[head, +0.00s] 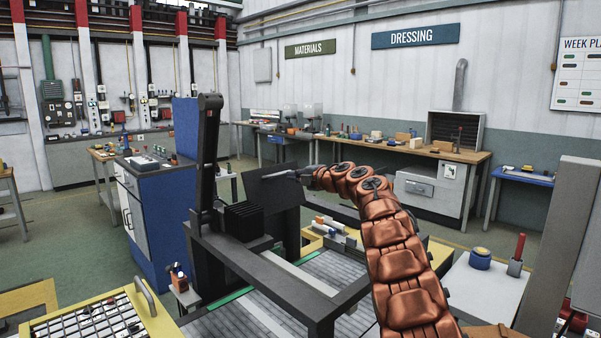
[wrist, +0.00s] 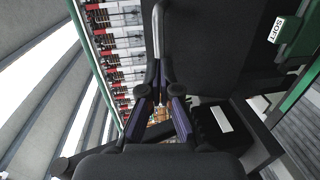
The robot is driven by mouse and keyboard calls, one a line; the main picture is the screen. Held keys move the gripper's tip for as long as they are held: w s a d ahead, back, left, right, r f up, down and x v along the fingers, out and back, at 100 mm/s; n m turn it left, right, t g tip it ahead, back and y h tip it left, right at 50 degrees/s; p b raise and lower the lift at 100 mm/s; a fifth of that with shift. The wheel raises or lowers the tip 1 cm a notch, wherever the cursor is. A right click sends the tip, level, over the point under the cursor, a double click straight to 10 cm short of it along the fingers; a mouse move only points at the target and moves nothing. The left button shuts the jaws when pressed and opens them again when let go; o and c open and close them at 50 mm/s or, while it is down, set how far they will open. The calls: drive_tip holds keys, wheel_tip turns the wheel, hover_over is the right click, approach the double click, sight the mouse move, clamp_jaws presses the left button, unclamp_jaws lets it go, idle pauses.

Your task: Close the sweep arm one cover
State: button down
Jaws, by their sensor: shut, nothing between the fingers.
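A dark flat panel (head: 274,189), which looks like the sweep arm cover, stands tilted up beside the black frame in the head view. It fills the upper middle of the wrist view as a dark surface (wrist: 208,45). A grey bar (wrist: 159,40), like a handle, runs along its left edge there. My gripper (head: 294,174) is at the panel's upper edge. In the wrist view my gripper (wrist: 162,103) is shut and empty, with its fingertips close to the lower end of the bar. I cannot tell whether they touch it. The cover's hinge is not clear.
A black post (head: 207,145) and a dark frame (head: 270,275) stand left of and below my arm. A yellow-edged tray (head: 75,312) is at the front left. A blue cabinet (head: 152,215) stands behind. A grey-white bench (head: 487,292) is at right.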

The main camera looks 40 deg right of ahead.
sight(282, 173)
drive_tip(key=shift+w+a+r+p, duration=0.15)
drive_tip(key=shift+w+p, duration=0.3)
drive_tip(key=shift+w, duration=0.25)
drive_tip(key=shift+w+f+p, duration=0.25)
drive_tip(key=shift+w+p, duration=0.45)
drive_tip(key=shift+w, duration=0.25)
drive_tip(key=shift+w, duration=0.1)
